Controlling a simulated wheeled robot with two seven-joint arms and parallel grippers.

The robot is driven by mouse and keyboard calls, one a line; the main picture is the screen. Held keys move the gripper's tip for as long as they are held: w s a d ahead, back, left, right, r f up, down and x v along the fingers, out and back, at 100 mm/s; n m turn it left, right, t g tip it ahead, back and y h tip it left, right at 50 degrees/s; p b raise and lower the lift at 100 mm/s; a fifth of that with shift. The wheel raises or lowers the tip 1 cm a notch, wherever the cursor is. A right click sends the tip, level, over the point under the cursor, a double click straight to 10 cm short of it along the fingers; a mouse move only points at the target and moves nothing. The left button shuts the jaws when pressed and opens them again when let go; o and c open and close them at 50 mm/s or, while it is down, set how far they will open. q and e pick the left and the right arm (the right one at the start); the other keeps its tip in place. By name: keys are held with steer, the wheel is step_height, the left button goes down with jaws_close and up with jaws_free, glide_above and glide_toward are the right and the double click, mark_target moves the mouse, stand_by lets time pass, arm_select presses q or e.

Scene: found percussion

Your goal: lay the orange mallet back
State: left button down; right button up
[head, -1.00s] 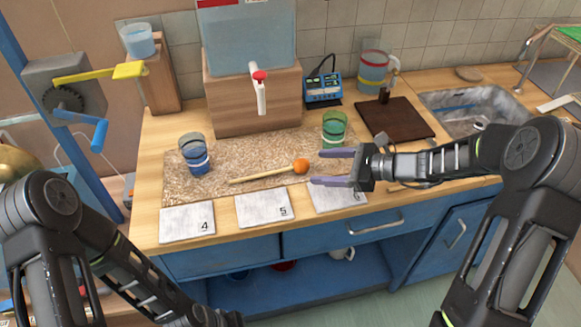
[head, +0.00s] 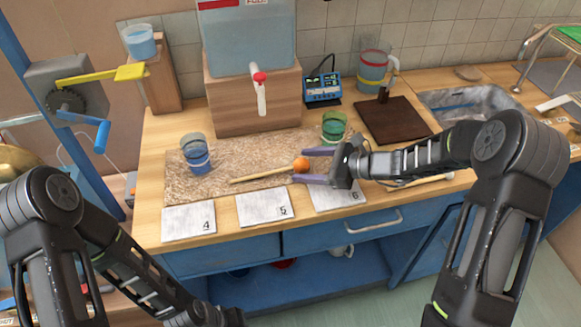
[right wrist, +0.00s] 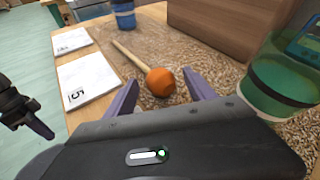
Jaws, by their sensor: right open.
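The orange mallet (head: 265,174) lies on the speckled brown mat, its orange ball head to the right and its pale wooden handle pointing left. In the right wrist view its head (right wrist: 161,82) is between the purple fingertips, with the handle running away from me. My right gripper (head: 299,164) is open around the head from the right; whether the fingers touch it I cannot tell. The speckled mat (head: 225,167) lies on the wooden counter. My left gripper is low at the bottom of the head view; a purple finger of it (right wrist: 40,126) shows in the right wrist view.
Cards 4 (head: 188,222), 5 (head: 264,206) and 6 (head: 336,196) line the front edge. A tank with a red tap (head: 260,80) stands behind. A pale stick (head: 432,180) lies under my right arm.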

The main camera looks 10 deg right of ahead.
steer(key=shift+c, duration=0.5)
jaws_close()
